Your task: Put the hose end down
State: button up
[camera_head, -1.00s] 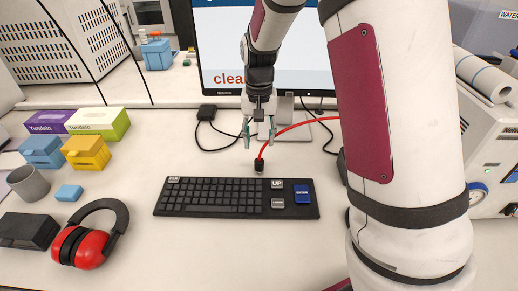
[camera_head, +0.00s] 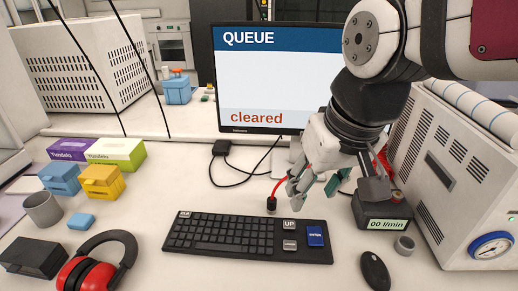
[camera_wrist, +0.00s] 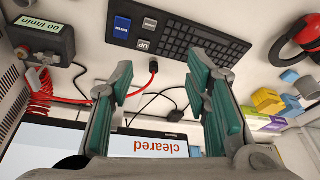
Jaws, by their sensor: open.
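The hose end (camera_head: 271,204) is a small black fitting on a red hose. It appears to rest on the table just behind the keyboard. In the wrist view the hose end (camera_wrist: 153,66) shows beyond the fingertips, in the gap between them, with its red hose running left. My gripper (camera_head: 312,188) is open and empty, to the right of the hose end and apart from it in the head view. In the wrist view its two green-padded fingers are spread wide around nothing. Part of the hose is hidden behind my gripper in the head view.
The black keyboard (camera_head: 240,238) lies in front. A flow meter (camera_head: 384,217) reading "00 l/min" and a white machine (camera_head: 460,160) stand right. The monitor (camera_head: 275,80) reads "cleared". A mouse (camera_head: 375,271) lies front right, red earmuffs (camera_head: 85,272) front left.

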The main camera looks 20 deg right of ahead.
jog(key=shift+o, duration=0.5)
jog(key=shift+n+t, duration=0.3)
jog(key=shift+n, duration=0.1)
jog(key=s, duration=0.5)
jog(key=shift+f, duration=0.2)
jog(key=m+g+p, duration=0.4)
jog(key=m, duration=1.7)
send_over(272, 199)
jog(key=f, duration=2)
jog(key=shift+a, duration=0.4)
jog(key=shift+d+f+p, duration=0.15)
jog(key=shift+f+p, duration=0.15)
jog(key=shift+f, duration=1.1)
jog(key=shift+d+f+p, duration=0.15)
jog(key=shift+f+p, duration=0.1)
jog(key=shift+f, duration=1.1)
grip_shut()
